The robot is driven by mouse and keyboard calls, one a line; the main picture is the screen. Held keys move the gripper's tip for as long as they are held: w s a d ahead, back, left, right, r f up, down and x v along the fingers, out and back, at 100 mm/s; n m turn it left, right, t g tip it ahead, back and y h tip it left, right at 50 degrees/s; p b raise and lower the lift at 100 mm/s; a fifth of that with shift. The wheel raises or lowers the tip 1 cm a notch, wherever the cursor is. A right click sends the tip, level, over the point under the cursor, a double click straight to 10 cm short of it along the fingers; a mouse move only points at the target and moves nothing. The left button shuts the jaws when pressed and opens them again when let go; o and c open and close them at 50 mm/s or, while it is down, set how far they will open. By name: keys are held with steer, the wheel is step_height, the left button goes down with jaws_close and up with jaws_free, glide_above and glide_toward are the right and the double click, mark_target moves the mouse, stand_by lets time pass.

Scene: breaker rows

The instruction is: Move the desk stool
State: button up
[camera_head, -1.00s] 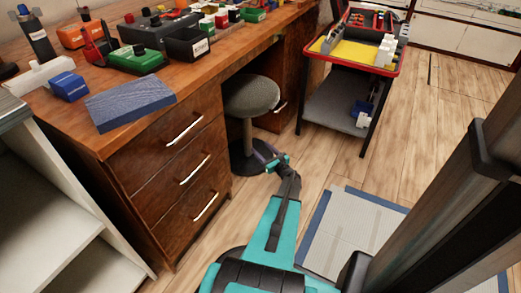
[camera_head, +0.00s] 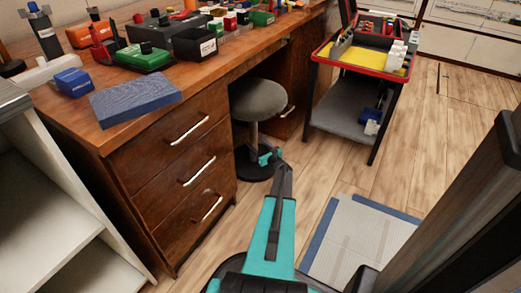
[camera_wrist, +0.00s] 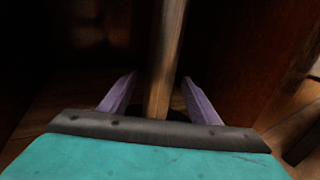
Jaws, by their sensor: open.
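The desk stool (camera_head: 259,98) has a round grey seat, a single post and a dark round base. It stands upright in the knee space of the wooden desk (camera_head: 150,165). My gripper (camera_head: 266,155) is low beside the post, above the base. In the wrist view, the stool's post (camera_wrist: 163,75) rises between the two purple fingers of my gripper (camera_wrist: 160,98). The fingers are open, with a gap on either side of the post. The stool's seat is out of the wrist view.
A black-legged cart (camera_head: 345,115) with a red-edged top stands right of the desk. A white shelf unit (camera_head: 60,200) is at the left. A grey mat with blue edges (camera_head: 355,240) lies on the floor at right. Wooden floor is clear between mat and cart.

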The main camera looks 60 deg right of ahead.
steer(key=shift+b+x, duration=0.4)
steer(key=shift+x, duration=1.3)
jaws_close()
